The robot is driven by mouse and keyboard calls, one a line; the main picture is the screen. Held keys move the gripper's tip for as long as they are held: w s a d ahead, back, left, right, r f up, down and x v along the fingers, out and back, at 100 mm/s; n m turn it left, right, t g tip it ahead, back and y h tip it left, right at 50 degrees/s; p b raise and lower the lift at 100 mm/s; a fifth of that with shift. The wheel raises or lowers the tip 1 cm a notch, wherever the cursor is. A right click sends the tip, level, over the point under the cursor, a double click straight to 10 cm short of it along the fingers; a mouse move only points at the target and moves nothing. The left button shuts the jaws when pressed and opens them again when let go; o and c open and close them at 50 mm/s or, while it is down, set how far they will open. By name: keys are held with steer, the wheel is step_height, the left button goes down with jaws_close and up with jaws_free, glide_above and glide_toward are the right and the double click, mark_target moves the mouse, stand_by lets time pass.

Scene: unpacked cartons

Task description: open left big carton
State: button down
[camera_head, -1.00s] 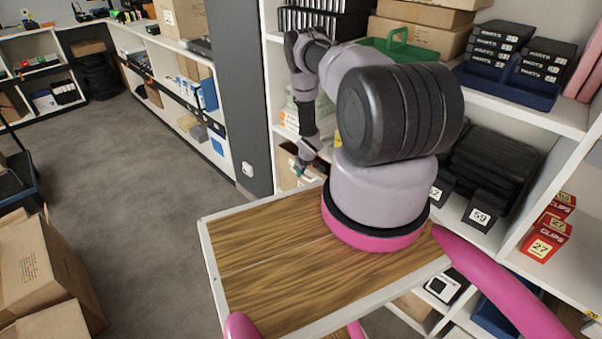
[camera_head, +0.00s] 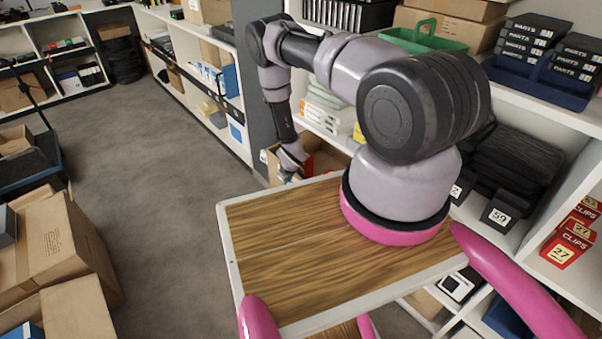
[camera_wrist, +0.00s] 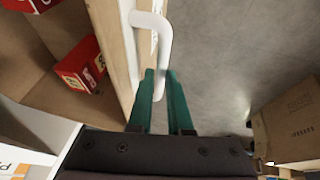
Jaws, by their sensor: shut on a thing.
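A brown open-topped carton (camera_head: 321,158) sits low in the shelf unit, left of my arm's base, in the head view. In the wrist view its brown inside (camera_wrist: 50,62) holds red boxes (camera_wrist: 82,68), and its pale front panel (camera_wrist: 112,45) bears a white handle (camera_wrist: 152,22). My gripper (camera_wrist: 160,82) has its green fingers shut on the handle's lower end. In the head view my gripper (camera_head: 287,175) is small at the carton's front, and its grip is hard to see there.
Shelves (camera_head: 540,110) with bins and boxes stand close on the right. A wooden tabletop (camera_head: 285,245) is below my arm. The grey floor (camera_head: 140,170) between is clear.

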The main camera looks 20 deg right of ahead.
steer(key=s+a, duration=0.2)
steer(key=a, duration=0.5)
steer(key=shift+s, duration=0.25)
steer(key=c, duration=0.8)
jaws_free()
steer(key=shift+c, duration=0.2)
steer(key=v, duration=1)
steer(key=shift+r, duration=0.35)
steer(key=shift+s, duration=0.15)
